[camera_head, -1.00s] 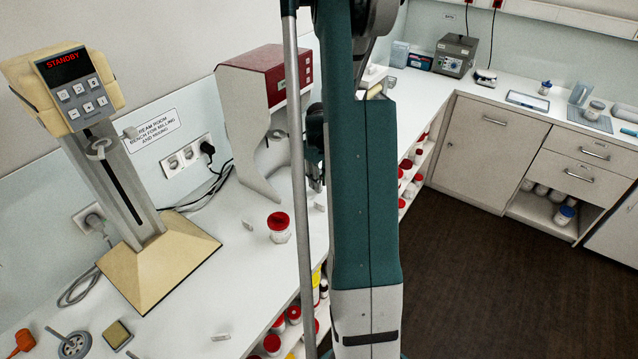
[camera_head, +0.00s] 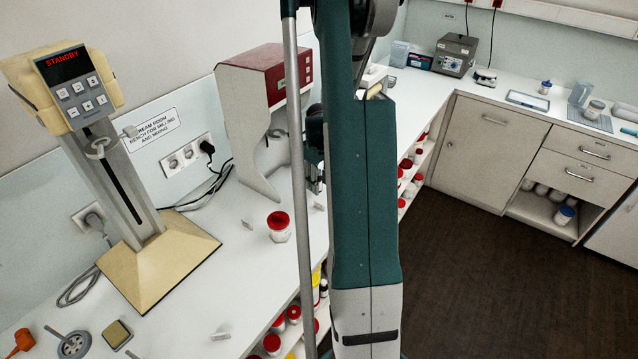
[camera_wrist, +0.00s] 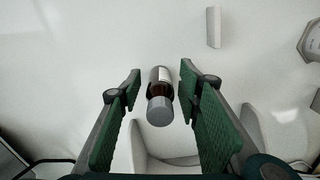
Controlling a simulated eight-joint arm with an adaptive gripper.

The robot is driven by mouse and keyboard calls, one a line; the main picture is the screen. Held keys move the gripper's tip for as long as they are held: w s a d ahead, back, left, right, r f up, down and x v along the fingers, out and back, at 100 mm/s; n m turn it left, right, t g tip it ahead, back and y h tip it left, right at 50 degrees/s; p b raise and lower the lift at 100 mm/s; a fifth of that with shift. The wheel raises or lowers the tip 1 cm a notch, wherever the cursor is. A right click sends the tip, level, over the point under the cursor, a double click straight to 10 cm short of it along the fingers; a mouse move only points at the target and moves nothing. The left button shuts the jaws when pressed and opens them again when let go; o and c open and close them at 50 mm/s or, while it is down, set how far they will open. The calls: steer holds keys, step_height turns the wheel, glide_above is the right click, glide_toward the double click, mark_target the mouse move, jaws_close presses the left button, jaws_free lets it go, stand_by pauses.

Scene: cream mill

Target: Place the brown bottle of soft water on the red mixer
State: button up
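The brown bottle (camera_wrist: 160,85) shows in the wrist view, with a grey cap and a pale label. It is between the two green-padded fingers of my gripper (camera_wrist: 160,74), which are open with a gap on each side of it. The red mixer (camera_head: 268,62) stands against the wall in the head view, with a red top and white sides. My gripper (camera_head: 315,155) is just right of the mixer there, mostly hidden by my arm. The bottle cannot be made out in the head view.
A red-lidded white jar (camera_head: 279,227) stands on the bench in front of the mixer. A beige stand with a STANDBY display (camera_head: 68,62) is at the left. Small pale blocks lie on the bench, one in the wrist view (camera_wrist: 213,27).

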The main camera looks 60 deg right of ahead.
steer(key=shift+r, duration=0.2)
steer(key=shift+r, duration=5.95)
steer(key=shift+a+r, duration=0.1)
steer(key=shift+a+r, duration=0.2)
steer(key=w+a+r+m+t+h+b, duration=0.1)
steer(key=a+r, duration=0.3)
steer(key=a, duration=0.5)
steer(key=a+r+t+b, duration=0.1)
steer(key=a+r, duration=0.3)
steer(key=a, duration=0.5)
steer(key=w+a+r+m+h+b, duration=0.1)
steer(key=a+r, duration=0.3)
steer(key=a, duration=0.5)
steer(key=s+a+f+n+t+b, duration=0.1)
steer(key=s+a, duration=0.2)
steer(key=a, duration=0.6)
steer(key=s+a+f+n+t+y+b, duration=0.1)
steer(key=s+a+t+b, duration=0.1)
steer(key=a, duration=0.8)
steer(key=s+a+f+n+t+y+b, duration=0.1)
steer(key=s+a, duration=0.4)
steer(key=a, duration=0.5)
steer(key=shift+a+f+n+t+b, duration=0.2)
steer(key=shift+f+n+t+b, duration=0.1)
steer(key=shift+n+t+b, duration=0.3)
